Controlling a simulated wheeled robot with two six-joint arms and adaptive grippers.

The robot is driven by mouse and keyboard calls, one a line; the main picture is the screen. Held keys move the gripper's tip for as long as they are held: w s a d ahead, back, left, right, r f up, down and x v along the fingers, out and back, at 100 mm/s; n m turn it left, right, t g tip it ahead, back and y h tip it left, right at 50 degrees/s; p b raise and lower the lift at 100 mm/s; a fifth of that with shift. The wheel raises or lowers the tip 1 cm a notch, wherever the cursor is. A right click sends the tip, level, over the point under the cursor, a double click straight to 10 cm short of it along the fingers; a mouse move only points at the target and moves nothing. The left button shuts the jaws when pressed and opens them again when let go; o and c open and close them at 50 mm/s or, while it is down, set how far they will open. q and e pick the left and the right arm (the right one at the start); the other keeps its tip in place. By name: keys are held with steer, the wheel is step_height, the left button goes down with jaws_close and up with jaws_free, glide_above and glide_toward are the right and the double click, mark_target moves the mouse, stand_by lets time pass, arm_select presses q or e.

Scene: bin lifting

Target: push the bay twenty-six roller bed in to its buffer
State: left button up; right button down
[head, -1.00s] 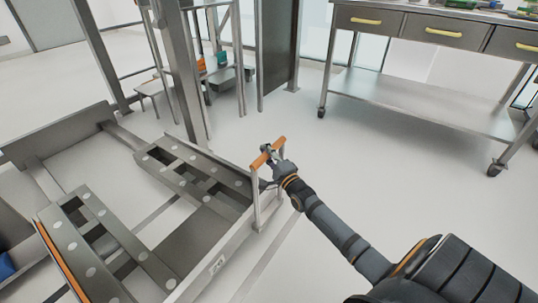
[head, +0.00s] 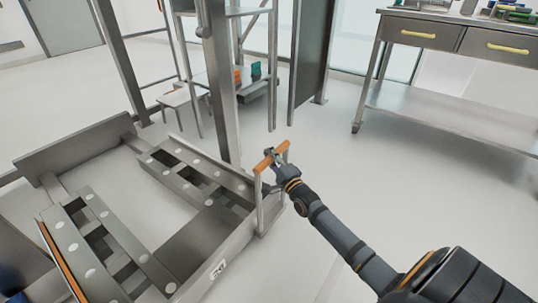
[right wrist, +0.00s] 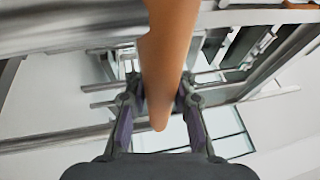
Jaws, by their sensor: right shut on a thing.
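The roller bed (head: 232,246) is a low grey metal frame at the lower left of the head view. It carries two roller tracks with pale round rollers. A white label (head: 217,269) on its near side wall is too small to read surely. An upright handle with an orange crossbar (head: 284,147) stands at its right end. My right gripper (head: 274,157) is shut on this crossbar. In the right wrist view the orange bar (right wrist: 166,60) passes between the two fingers of the gripper (right wrist: 157,108). My left gripper is out of view.
A grey post (head: 222,90) stands just behind the bed, with a second post (head: 112,55) farther left. A wheeled workbench with drawers (head: 425,35) is at the upper right. A small stool (head: 183,97) is behind the posts. The floor (head: 325,140) between bed and workbench is clear.

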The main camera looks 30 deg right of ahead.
steer(key=shift+a+f, duration=0.1)
steer(key=shift+f, duration=0.35)
steer(key=c, duration=1.3)
jaws_free()
steer(key=shift+w+a, duration=0.1)
steer(key=shift+o, duration=1)
steer(key=shift+r, duration=0.15)
steer(key=s+f, duration=0.2)
steer(key=s, duration=0.9)
steer(key=shift+s, duration=0.4)
